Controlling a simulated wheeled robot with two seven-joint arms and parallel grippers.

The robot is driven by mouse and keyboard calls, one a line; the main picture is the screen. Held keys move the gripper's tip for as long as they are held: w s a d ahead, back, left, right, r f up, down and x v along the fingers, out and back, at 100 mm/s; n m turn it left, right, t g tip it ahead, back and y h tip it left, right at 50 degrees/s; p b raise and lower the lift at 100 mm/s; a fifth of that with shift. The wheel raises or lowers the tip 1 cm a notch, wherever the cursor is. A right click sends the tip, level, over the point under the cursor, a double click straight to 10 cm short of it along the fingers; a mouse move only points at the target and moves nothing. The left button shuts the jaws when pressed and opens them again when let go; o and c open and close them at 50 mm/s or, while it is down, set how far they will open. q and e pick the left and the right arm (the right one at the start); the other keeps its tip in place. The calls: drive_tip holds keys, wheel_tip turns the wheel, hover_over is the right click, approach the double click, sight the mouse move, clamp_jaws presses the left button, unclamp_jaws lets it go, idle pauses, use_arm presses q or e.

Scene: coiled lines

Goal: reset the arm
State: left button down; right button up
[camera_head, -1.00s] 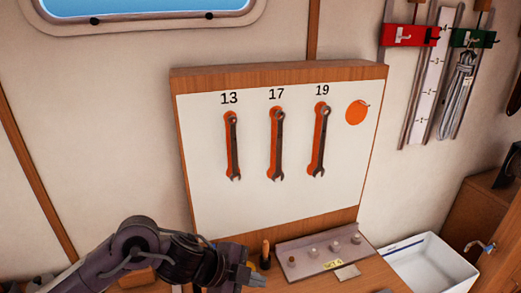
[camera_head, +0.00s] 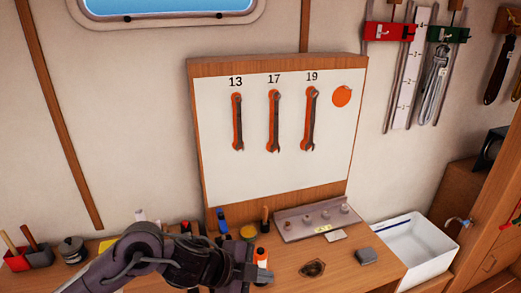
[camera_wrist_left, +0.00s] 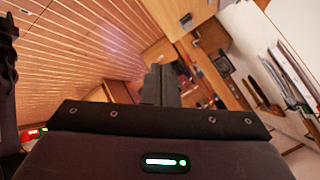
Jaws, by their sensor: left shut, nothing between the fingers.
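My left arm comes in from the lower left in the head view. Its gripper (camera_head: 262,274) is shut and empty, held in front of the wooden bench. In the left wrist view the shut fingers (camera_wrist_left: 161,85) point away from the camera, with nothing between them. My right gripper does not show in either view.
A white tool board (camera_head: 275,170) holds several wrenches under the numbers 13, 17 and 19. A white basin (camera_head: 418,250) is at the right. Pots, bottles and tools stand along the bench's back left.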

use_arm(q)
drive_tip(key=s+a+f+n+y, duration=0.45)
drive_tip(key=s+a+n, duration=0.25)
drive_tip(key=a+n, duration=0.3)
drive_tip(key=s+a+f+n+y, duration=0.4)
drive_tip(key=s+a+f+n, duration=0.25)
drive_tip(key=a+n, duration=0.35)
drive_tip(key=s+f+g+b, duration=0.1)
drive_tip(key=s+f+b, duration=0.15)
drive_tip(key=f, duration=1.45)
drive_tip(key=s+f+g+b, duration=0.1)
drive_tip(key=f+b, duration=0.2)
drive_tip(key=f, duration=1.5)
drive_tip(key=s+a+f+g+b, duration=0.1)
drive_tip(key=s+a+f+b, duration=0.2)
drive_tip(key=s+f, duration=1.6)
wheel_tip(320, 180, down, 3)
drive_tip(key=shift+s+a+f+b, duration=0.1)
drive_tip(key=shift+s+a+b, duration=0.1)
drive_tip(key=shift+s+b, duration=0.15)
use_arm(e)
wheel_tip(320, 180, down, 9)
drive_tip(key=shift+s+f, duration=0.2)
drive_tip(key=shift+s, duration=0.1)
